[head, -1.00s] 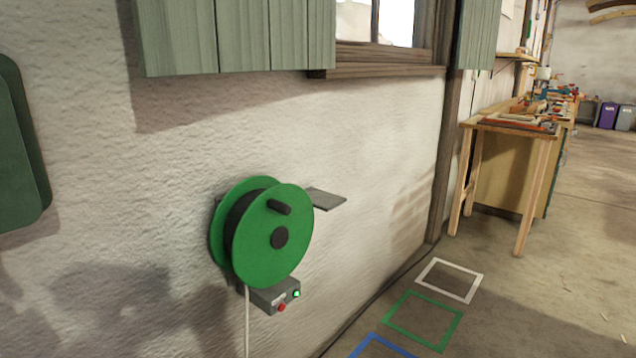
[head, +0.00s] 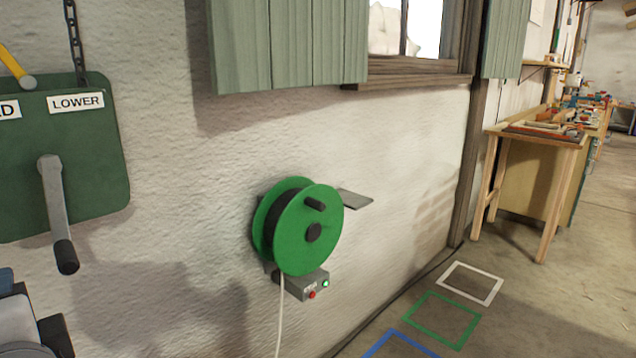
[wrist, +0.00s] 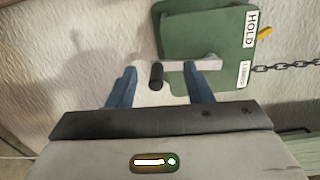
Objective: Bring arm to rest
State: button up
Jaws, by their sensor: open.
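My gripper (wrist: 160,88) is open in the wrist view, its two blue fingers apart with nothing held between them. Beyond the fingertips is a crank with a black handle (wrist: 156,76) and a grey arm, on a green wall box (wrist: 205,40). I cannot tell the exact gap between fingers and handle. In the head view the crank handle (head: 66,256) hangs down from the box (head: 80,190), which has a "LOWER" label and a chain. Part of my arm shows at the lower left; my gripper is out of that view.
A green cable reel (head: 310,232) hangs on the wall, with a grey switch box (head: 303,287) below. A wooden workbench (head: 545,140) with tools stands at the right. Coloured squares, one green (head: 412,312), mark the floor. The floor at the right is mostly clear.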

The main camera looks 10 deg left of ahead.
jog(key=w+d+r+n+h+p, duration=0.1)
jog(key=w+d+r+n+p, duration=0.2)
jog(key=w, duration=0.5)
jog(key=w+d+n+g+h+p, duration=0.1)
jog(key=w+d+n+h+p, duration=0.15)
jog(key=w+d+p, duration=0.6)
jog(key=w+d+n+h+p, duration=0.1)
jog(key=w+d+h+p, duration=0.2)
jog(key=w+d, duration=0.55)
jog(key=s+d+g+h+p, duration=0.1)
jog(key=s+d+h+p, duration=0.1)
jog(key=d, duration=0.9)
jog(key=s+d+g+h+p, duration=0.2)
jog(key=s+d+p, duration=0.3)
jog(key=d, duration=0.6)
jog(key=s+d+g+h+p, duration=0.2)
jog(key=s+d+h+p, duration=0.1)
jog(key=d, duration=0.7)
jog(key=shift+s+d+f+n+h, duration=0.15)
jog(key=shift+d+f+n+h, duration=0.25)
jog(key=shift+h, duration=0.35)
jog(key=shift+c, duration=0.5)
jog(key=shift+c, duration=0.6)
jog(key=shift+a, duration=0.1)
